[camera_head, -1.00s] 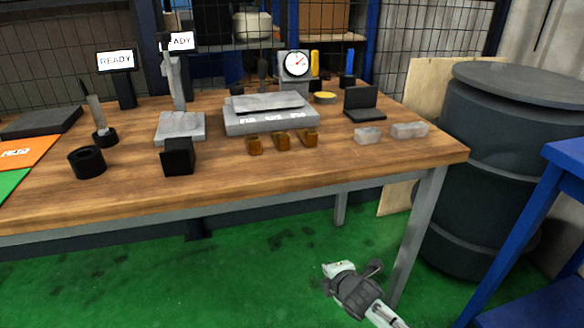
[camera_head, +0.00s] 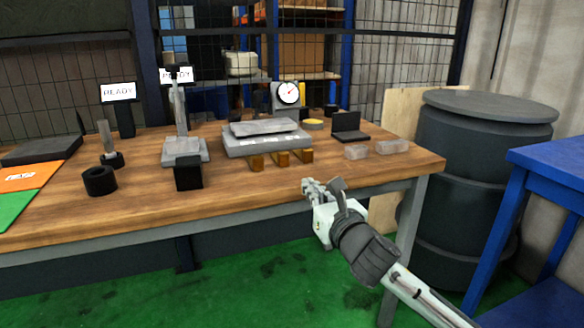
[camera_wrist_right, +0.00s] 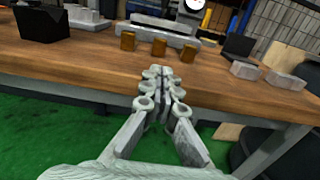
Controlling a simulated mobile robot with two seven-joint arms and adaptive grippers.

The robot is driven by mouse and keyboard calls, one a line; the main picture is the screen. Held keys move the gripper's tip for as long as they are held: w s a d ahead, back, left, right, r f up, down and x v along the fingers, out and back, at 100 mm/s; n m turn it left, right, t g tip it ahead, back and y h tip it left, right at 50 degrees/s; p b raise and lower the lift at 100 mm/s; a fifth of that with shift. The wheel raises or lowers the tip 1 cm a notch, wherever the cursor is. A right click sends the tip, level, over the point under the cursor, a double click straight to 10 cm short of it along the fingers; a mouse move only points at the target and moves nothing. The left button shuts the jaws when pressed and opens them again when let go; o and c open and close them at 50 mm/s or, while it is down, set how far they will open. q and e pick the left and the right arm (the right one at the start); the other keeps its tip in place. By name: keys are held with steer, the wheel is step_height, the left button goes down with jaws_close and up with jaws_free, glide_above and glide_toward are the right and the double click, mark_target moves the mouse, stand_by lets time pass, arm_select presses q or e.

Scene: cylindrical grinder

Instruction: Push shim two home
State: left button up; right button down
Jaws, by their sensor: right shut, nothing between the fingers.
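Three brass-coloured shims stick out from the front edge of a grey block (camera_head: 265,142): a left one (camera_head: 256,163), a middle one (camera_head: 281,158) and a right one (camera_head: 305,155). I take the middle one as shim two; the block's labels are too small to read. The shims also show in the right wrist view, with the middle one (camera_wrist_right: 159,47) straight beyond my fingertips. My right gripper (camera_head: 308,186) is shut and empty, at the table's front edge, short of the shims and apart from them. My left gripper is not in view.
The wooden table (camera_head: 235,190) has clear room in front of the shims. A black block (camera_head: 188,173) stands to their left, and two pale translucent blocks (camera_head: 357,152) (camera_head: 393,147) lie to their right. A dial gauge (camera_head: 288,93) stands behind the grey block.

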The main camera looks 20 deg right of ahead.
mark_target(285, 158)
stand_by(0.3)
steer(key=w, duration=1.3)
steer(key=shift+a, duration=0.25)
steer(key=shift+w, duration=0.55)
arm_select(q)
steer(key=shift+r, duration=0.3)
arm_select(e)
steer(key=shift+w+r+p, duration=0.2)
steer(key=shift+w+p, duration=0.15)
steer(key=shift+w, duration=0.55)
steer(key=shift+w+f, duration=0.15)
steer(key=shift+w, duration=0.25)
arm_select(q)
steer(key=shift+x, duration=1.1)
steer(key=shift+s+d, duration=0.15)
arm_select(e)
steer(key=shift+s, duration=0.1)
